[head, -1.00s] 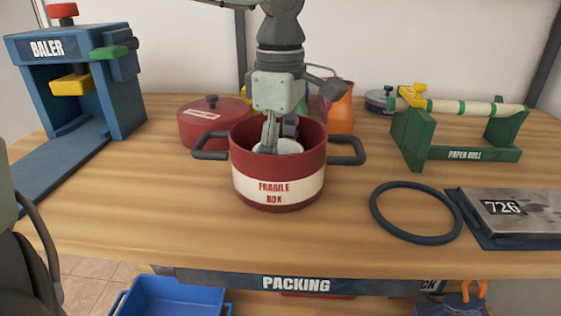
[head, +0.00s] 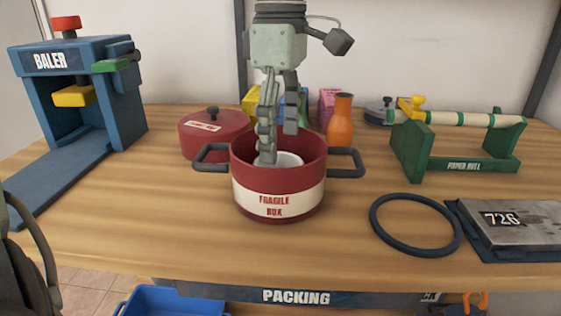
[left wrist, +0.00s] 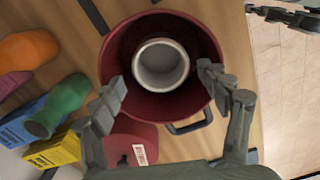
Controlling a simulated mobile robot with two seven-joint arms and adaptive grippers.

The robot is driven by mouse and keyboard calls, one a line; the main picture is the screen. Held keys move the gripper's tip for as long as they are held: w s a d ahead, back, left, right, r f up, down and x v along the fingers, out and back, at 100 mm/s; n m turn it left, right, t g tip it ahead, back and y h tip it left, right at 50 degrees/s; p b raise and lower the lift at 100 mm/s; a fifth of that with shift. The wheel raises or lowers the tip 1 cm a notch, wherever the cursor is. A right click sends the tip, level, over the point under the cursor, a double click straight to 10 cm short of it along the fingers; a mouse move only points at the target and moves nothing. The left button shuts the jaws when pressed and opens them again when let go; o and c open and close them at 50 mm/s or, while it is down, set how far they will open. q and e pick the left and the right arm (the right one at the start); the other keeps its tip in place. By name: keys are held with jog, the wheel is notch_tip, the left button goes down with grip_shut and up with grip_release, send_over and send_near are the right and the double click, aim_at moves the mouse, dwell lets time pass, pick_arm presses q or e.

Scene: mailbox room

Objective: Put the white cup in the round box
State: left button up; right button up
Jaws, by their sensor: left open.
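The white cup (head: 289,159) is inside the dark red round box (head: 300,205) marked FRAGILE BOX, which has two side handles. In the left wrist view the cup (left wrist: 161,66) stands upright within the box wall (left wrist: 119,43), its round opening facing the camera. My left gripper (head: 278,146) is above the box, fingers pointing down and spread apart. One fingertip overlaps the cup in the head view; in the left wrist view the fingers (left wrist: 162,78) are apart on either side with a gap to the cup. Part of what looks like my right gripper (left wrist: 285,15) shows at the top right.
A red lidded pot (head: 200,143) stands behind left, an orange bottle (head: 341,125) behind right. The blue baler (head: 130,100) is at left, the green paper roll stand (head: 470,163) at right. A dark ring (head: 374,225) lies front right.

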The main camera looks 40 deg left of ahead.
pick_arm(q)
jog(key=shift+r, duration=2.4)
